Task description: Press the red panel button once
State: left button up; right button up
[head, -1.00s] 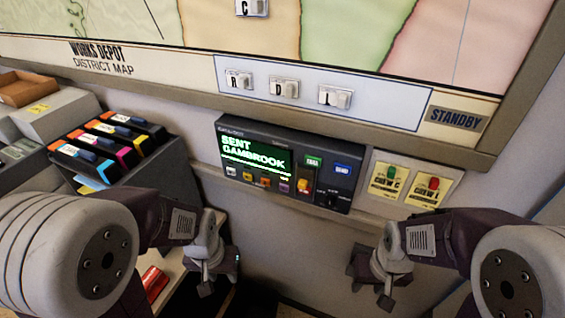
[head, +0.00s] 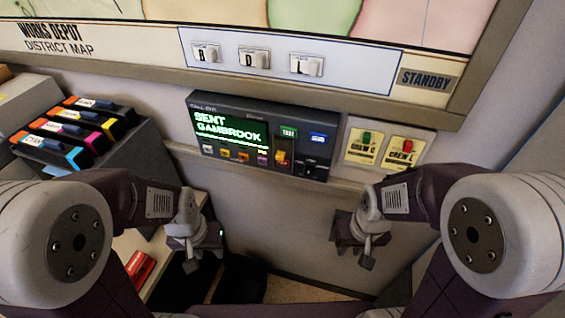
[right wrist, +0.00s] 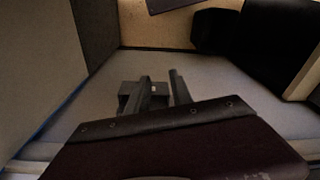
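The dark control panel (head: 245,118) is mounted on the wall below the map, its green screen reading "SENT GAMBROOK". Along its lower edge sit several small coloured buttons, and a red-and-yellow control (head: 283,158) stands at their right end; its exact shape is too small to tell. A red button-like piece (head: 404,146) sits on the "CREW L" plate right of the panel. My left gripper (head: 190,245) hangs below and left of the panel, its opening unclear. My right gripper (head: 362,250) is below and right of the panel; in the right wrist view its fingers (right wrist: 162,92) are apart and empty. Neither gripper touches the panel.
A rack of coloured cartridges (head: 75,135) stands at the left. A "CREW C" plate (head: 362,146) with a green piece is beside the panel. A red cylinder (head: 140,268) lies low at the left. The wall between my grippers is clear.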

grip_shut()
dwell(1.4)
